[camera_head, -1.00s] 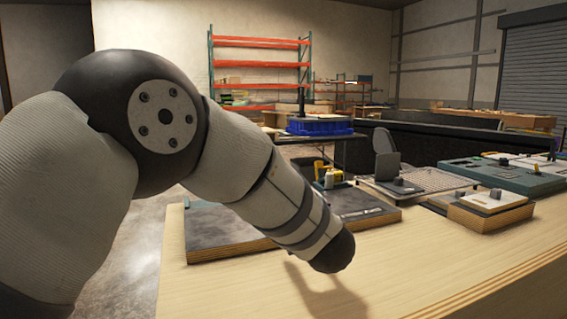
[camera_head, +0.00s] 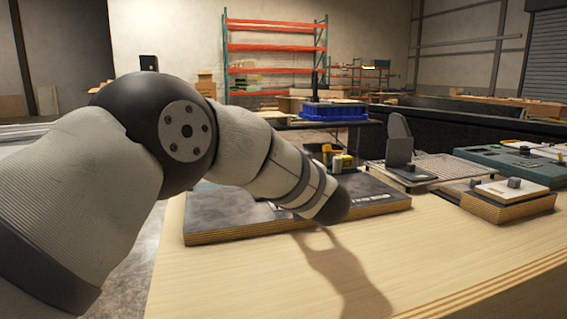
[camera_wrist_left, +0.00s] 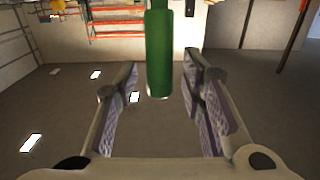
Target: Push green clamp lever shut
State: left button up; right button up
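The green lever (camera_wrist_left: 159,50) shows only in the left wrist view. It comes down from the top edge, and its rounded lower end lies in line with the gap between my left gripper's fingers (camera_wrist_left: 160,75). The fingers are spread, with space showing on both sides of the lever; I cannot tell how deep it sits between them. In the head view my left arm comes in from the left over the bench, and its gripper is hidden. The lever and its clamp cannot be made out there. My right gripper is in neither current view.
A dark board (camera_head: 225,212) lies on the wooden bench (camera_head: 420,245) below my left forearm. Yellow parts (camera_head: 342,161), a grey upright plate (camera_head: 399,145), a small wooden block unit (camera_head: 508,204) and a green console (camera_head: 510,162) stand farther right. The front of the bench is clear.

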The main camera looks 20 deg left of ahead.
pick_arm(q)
jog(key=shift+r, duration=0.1)
grip_shut()
jog(key=s+d+t+y, duration=0.1)
jog(key=s+d+f+t+y, duration=0.1)
jog(key=t, duration=0.1)
jog(key=shift+s+f, duration=0.1)
jog(key=shift+s, duration=0.25)
grip_release()
jog(key=shift+a, duration=0.1)
